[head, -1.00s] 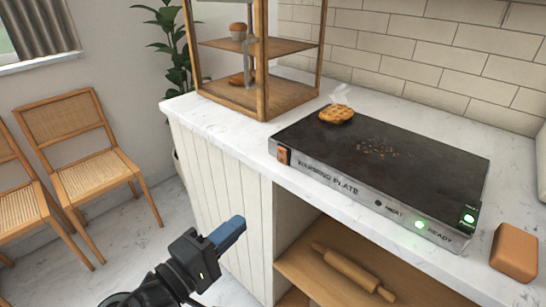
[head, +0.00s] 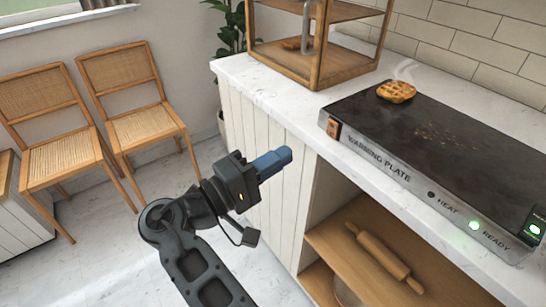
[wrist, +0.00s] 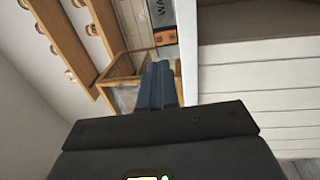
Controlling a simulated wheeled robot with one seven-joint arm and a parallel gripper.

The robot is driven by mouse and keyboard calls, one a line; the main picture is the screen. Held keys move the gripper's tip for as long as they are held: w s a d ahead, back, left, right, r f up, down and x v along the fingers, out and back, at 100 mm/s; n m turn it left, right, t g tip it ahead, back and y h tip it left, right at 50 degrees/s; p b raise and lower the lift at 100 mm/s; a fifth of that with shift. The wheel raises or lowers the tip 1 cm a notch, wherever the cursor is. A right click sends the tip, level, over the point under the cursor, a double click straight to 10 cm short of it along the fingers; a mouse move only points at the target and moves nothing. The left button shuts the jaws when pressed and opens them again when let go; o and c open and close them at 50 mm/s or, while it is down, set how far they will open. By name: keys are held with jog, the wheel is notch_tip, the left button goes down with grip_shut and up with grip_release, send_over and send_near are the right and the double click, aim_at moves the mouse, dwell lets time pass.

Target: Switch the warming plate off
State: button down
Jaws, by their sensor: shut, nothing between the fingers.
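The warming plate (head: 445,150) is a dark slab with a metal front on the counter. An orange switch (head: 333,128) sits at the left end of its front; it also shows in the wrist view (wrist: 165,37). Whether the switch is up or down is too small to tell. The HEAT lamp (head: 431,195) is dark, and the READY lamp (head: 474,225) glows green. A green-lit unit (head: 535,229) is at the right corner. My gripper (head: 287,154), with blue fingers, is shut and empty, apart from the plate, in front of the counter to the switch's lower left.
A steaming waffle (head: 396,92) lies on the plate's far left. A wooden display case (head: 316,75) stands behind on the marble counter (head: 270,84). Below is a shelf with a rolling pin (head: 385,257). Chairs (head: 140,95) stand at left, with open floor between.

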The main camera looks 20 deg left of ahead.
aim_at(332, 125)
jog(key=p+x, duration=0.1)
jog(key=x, duration=0.9)
jog(key=shift+w+d+r, duration=0.2)
jog(key=shift+w+r, duration=0.05)
jog(key=shift+w, duration=0.05)
